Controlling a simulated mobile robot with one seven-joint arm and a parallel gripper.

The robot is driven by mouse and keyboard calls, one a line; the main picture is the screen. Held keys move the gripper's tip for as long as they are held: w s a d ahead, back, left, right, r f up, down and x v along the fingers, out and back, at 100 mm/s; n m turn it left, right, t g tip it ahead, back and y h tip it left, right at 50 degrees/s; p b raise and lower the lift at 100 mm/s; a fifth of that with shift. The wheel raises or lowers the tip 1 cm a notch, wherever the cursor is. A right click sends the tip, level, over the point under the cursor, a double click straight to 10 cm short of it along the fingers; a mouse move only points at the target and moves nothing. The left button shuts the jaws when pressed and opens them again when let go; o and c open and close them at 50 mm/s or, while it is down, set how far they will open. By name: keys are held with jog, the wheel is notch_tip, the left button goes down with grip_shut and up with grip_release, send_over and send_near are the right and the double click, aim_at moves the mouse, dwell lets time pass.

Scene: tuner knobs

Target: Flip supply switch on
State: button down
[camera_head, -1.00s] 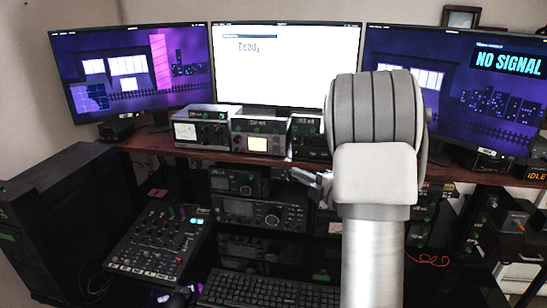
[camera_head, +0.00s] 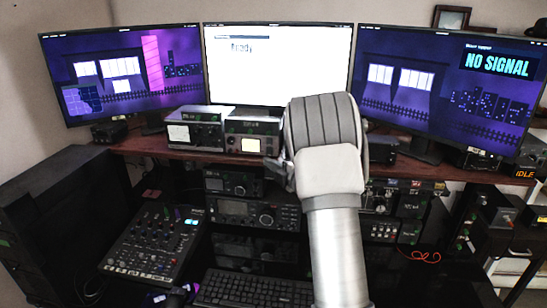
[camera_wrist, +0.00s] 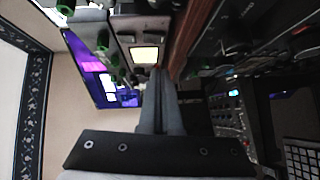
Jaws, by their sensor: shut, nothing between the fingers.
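My gripper (camera_wrist: 160,75) is shut and empty in the wrist view, its fingers pointing at the front of a grey unit with a lit pale screen (camera_wrist: 144,55). A small red spot shows by the fingertips; I cannot tell whether it is a switch or whether they touch. In the head view this unit (camera_head: 252,127) stands on the wooden shelf, second from the left. My gripper (camera_head: 270,166) shows there only partly, just right of and below the unit, mostly hidden by my wrist. I cannot make out which part is the supply switch.
Another grey unit (camera_head: 194,130) stands to the left on the shelf (camera_head: 150,146). Three monitors stand behind; the right one (camera_head: 445,85) reads NO SIGNAL. Radios (camera_head: 245,213) sit below the shelf. A mixer (camera_head: 155,240) and keyboard (camera_head: 255,288) lie in front.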

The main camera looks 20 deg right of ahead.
aim_at(266, 155)
jog(key=shift+w+d+f+p, duration=0.2)
jog(key=shift+w+d+p, duration=0.1)
jog(key=shift+w+d, duration=1)
jog(key=shift+w+a+f, duration=0.1)
